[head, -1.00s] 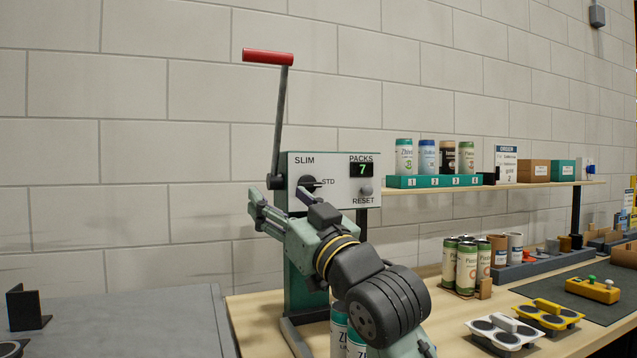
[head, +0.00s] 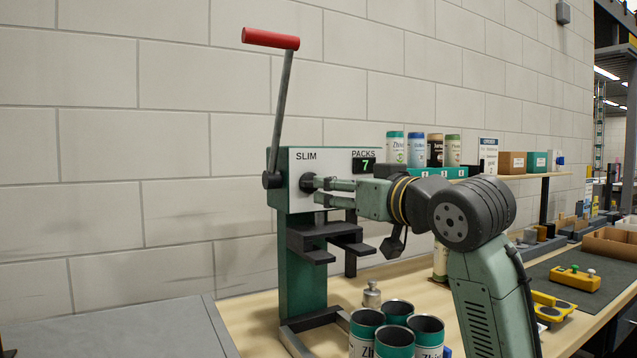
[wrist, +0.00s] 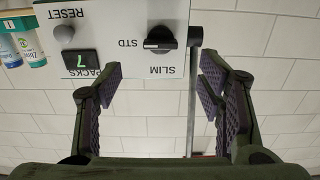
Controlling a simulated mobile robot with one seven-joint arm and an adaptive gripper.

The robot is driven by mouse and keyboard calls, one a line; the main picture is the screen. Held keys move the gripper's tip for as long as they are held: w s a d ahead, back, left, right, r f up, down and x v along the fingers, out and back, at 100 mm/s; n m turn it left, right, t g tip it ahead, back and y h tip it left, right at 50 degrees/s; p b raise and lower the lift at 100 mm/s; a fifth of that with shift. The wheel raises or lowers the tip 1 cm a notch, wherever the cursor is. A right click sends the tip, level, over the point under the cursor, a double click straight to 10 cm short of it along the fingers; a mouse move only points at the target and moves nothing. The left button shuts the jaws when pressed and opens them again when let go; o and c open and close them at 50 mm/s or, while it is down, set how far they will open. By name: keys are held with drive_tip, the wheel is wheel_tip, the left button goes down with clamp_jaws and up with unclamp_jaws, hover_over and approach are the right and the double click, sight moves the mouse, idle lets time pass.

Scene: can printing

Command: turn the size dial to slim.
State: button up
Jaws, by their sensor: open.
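The size dial (head: 306,182) is a black knob on the white panel of the green press, with SLIM printed above it. In the upside-down wrist view, the dial (wrist: 160,40) has its pale mark towards STD. My gripper (head: 323,191) is open and faces the panel from the right, its fingertips near the dial in the head view and covering the STD label. In the wrist view, the open fingers (wrist: 161,82) have nothing between them, and the dial lies beyond the fingertips. Contact with the dial cannot be told.
The press's lever with a red handle (head: 270,38) rises at the panel's left. The PACKS display (head: 364,165) reads 7, and the RESET knob (wrist: 64,33) is beside the dial. Several open green cans (head: 397,309) stand on the bench in front. A shelf of cans (head: 430,150) is behind my arm.

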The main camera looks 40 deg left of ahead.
sight(306, 182)
drive_tip(key=p+x, duration=0.2)
drive_tip(key=x, duration=0.7)
drive_tip(key=shift+a, duration=0.2)
drive_tip(key=c, duration=1.1)
drive_tip(key=shift+c, duration=0.2)
